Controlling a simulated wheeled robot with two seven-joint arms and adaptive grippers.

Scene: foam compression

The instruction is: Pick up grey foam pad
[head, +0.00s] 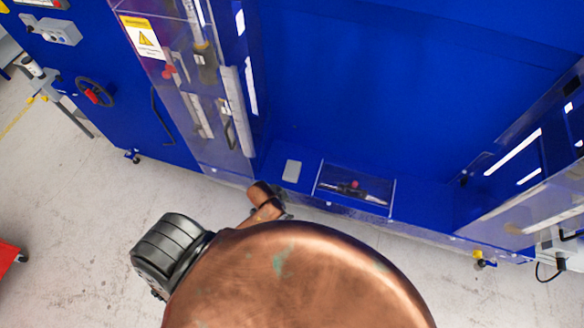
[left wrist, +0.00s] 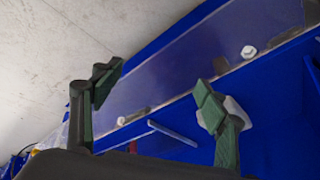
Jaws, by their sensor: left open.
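The grey foam pad (head: 291,171) is a small light-grey rectangle lying flat on the blue floor of the machine, near its front edge. In the left wrist view the pad (left wrist: 239,112) shows only in part, behind the right-hand finger. My left gripper (left wrist: 155,92) is open, its two green-padded fingers wide apart with nothing held between them. In the head view the left gripper (head: 277,196) is small and partly hidden by my copper arm, just in front of the pad, at its lower left. I cannot tell whether a finger touches the pad. My right gripper is in neither view.
A clear-walled tray (head: 318,177) with a dark, red-knobbed device (head: 354,186) stands right of the pad. A transparent door panel (head: 215,100) stands open at the left, another (head: 530,215) at the right. The machine's blue interior floor between is otherwise mostly clear.

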